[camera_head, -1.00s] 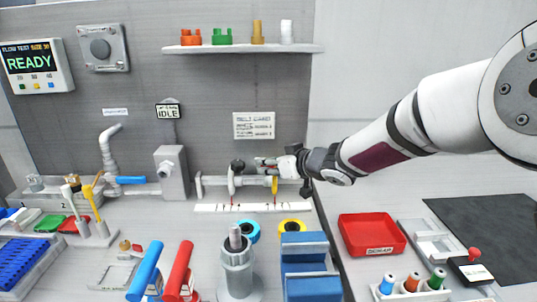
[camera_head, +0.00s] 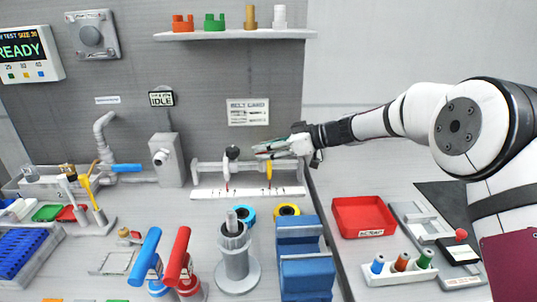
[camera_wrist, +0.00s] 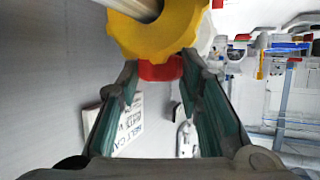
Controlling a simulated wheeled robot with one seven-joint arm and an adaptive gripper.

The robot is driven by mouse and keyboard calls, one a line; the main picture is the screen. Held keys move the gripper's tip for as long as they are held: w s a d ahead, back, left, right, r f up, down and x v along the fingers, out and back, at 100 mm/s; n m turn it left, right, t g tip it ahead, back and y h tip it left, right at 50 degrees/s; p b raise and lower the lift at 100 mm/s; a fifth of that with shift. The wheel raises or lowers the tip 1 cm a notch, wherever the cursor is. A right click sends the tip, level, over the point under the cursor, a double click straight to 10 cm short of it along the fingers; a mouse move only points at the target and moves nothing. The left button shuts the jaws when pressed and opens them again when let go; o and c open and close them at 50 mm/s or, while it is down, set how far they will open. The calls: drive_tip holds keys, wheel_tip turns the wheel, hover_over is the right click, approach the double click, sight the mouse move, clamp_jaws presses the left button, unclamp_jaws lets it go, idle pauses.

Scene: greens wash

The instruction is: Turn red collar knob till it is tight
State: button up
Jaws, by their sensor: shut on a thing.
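The red collar knob (camera_wrist: 160,69) sticks out from the rim of a yellow collar (camera_wrist: 165,32) on a grey rod in the wrist view. My gripper (camera_wrist: 157,75) has its two fingertips on either side of the knob, shut on it. In the head view my gripper (camera_head: 262,152) reaches in from the right, at the top of the yellow collar (camera_head: 269,169) on the horizontal rod. The knob is hidden by the fingers there. How tight it is cannot be seen.
A scale strip (camera_head: 240,192) lies below. Blue blocks (camera_head: 305,276), a grey post (camera_head: 237,262) and a red scrap tray (camera_head: 362,232) stand in front. A shelf (camera_head: 235,34) hangs above.

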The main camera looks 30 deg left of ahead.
drive_tip(key=shift+w+f+n+g+b, duration=0.1)
drive_tip(key=shift+w+n+g+b, duration=0.05)
drive_tip(key=shift+n+g+b, duration=0.7)
drive_tip(key=shift+g, duration=0.35)
drive_tip(key=o, duration=1.2)
drive_tip(key=shift+c, duration=0.2)
drive_tip(key=v, duration=1.2)
drive_tip(key=shift+r, duration=0.3)
drive_tip(key=shift+a+r, duration=0.1)
